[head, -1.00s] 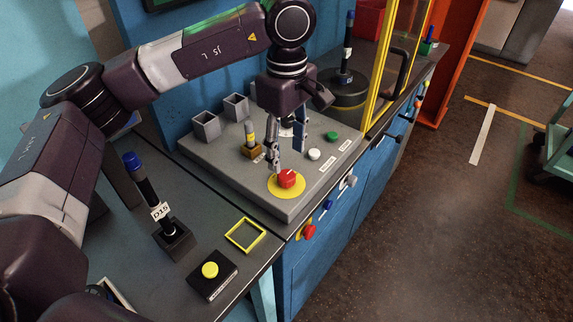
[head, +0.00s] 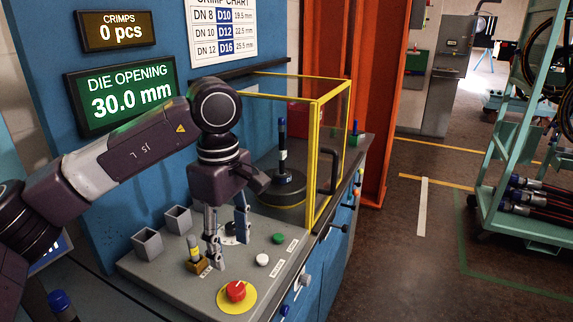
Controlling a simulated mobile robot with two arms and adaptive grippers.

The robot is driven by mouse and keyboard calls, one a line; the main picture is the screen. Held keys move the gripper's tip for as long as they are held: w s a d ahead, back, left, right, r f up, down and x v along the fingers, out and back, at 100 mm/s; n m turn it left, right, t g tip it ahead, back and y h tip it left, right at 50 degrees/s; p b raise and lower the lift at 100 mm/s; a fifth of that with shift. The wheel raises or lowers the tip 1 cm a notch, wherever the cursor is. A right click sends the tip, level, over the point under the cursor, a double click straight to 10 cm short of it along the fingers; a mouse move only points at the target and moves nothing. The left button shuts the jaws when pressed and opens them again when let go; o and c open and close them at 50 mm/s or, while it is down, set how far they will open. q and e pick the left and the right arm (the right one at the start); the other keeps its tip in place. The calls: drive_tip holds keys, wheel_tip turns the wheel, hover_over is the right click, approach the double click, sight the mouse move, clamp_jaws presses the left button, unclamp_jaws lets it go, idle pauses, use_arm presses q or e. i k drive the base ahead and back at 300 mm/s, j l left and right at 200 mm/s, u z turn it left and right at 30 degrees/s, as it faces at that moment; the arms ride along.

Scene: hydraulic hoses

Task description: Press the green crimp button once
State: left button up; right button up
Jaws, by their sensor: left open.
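The green button (head: 278,239) sits on the grey sloped control panel (head: 180,290), right of my left gripper, with a small label beside it. My left gripper (head: 230,250) points down over the panel, open and empty, its fingers apart. A white button (head: 262,260) lies nearer than the green one. A red emergency knob on a yellow disc (head: 236,291) is at the panel's near part. The counter display (head: 115,31) reads 0 pcs. My right gripper is out of view.
A yellow-framed clear guard (head: 313,150) stands behind the panel, around a black round die unit (head: 283,190). Two grey open boxes (head: 148,243) and a brass selector (head: 195,257) are on the panel's left. The die opening display (head: 124,93) reads 30.0 mm.

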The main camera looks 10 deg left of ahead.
sight(278, 238)
drive_tip(key=k+l, duration=0.6)
drive_tip(key=k, duration=0.25)
